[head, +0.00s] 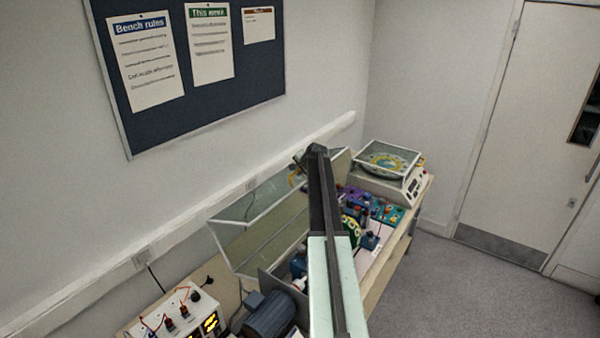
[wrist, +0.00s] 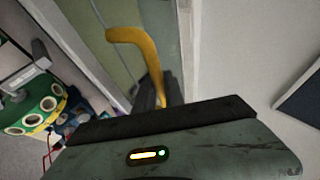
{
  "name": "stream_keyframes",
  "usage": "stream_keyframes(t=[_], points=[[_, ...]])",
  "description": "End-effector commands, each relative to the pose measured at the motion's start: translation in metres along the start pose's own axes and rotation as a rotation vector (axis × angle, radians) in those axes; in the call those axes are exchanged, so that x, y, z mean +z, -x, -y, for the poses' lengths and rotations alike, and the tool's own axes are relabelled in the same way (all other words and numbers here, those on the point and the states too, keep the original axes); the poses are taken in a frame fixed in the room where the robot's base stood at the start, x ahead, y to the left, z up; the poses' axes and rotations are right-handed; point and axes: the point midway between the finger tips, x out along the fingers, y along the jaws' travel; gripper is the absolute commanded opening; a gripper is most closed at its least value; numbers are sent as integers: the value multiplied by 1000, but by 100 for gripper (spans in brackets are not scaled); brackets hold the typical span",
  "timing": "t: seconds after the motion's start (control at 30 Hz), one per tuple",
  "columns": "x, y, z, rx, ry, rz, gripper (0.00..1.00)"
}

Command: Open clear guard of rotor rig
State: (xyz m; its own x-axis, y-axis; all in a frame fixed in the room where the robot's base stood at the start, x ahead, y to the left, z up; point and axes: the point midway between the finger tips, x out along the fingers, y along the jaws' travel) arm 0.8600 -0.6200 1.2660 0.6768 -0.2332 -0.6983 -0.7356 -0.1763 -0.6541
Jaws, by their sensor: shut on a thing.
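The clear guard (head: 262,238) of the rotor rig stands tilted up on the wall side of the bench in the head view, its frame pale and its panels see-through. My gripper (head: 316,152) is at the far end of my arm, by the guard's upper edge. In the wrist view the yellow handle (wrist: 150,55) runs down to my gripper (wrist: 160,95), which is shut on it. The guard's greenish panel (wrist: 122,35) shows behind the handle. The rotor's green and yellow disc (head: 350,232) also shows in the wrist view (wrist: 38,112). My arm hides part of the guard and rig.
A blue-grey motor (head: 268,314) and a power supply with red leads (head: 178,318) stand at the near end of the bench. A covered turntable-like device (head: 388,165) stands at the far end. A notice board (head: 200,100) hangs above. The floor (head: 450,290) at right is clear.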

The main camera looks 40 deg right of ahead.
Motion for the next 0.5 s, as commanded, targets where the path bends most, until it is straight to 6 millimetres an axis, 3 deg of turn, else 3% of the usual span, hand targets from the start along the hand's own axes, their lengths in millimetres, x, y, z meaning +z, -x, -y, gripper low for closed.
stream_keyframes(t=[0.2, 0.23, 0.3, 0.5], points=[[-3, 0, 0, -2, 1, -6, 0], [-2, 0, 0, -2, 1, -6, 16], [-2, 0, 0, -2, 1, -5, 35], [0, 0, 0, 0, 1, -1, 35]])
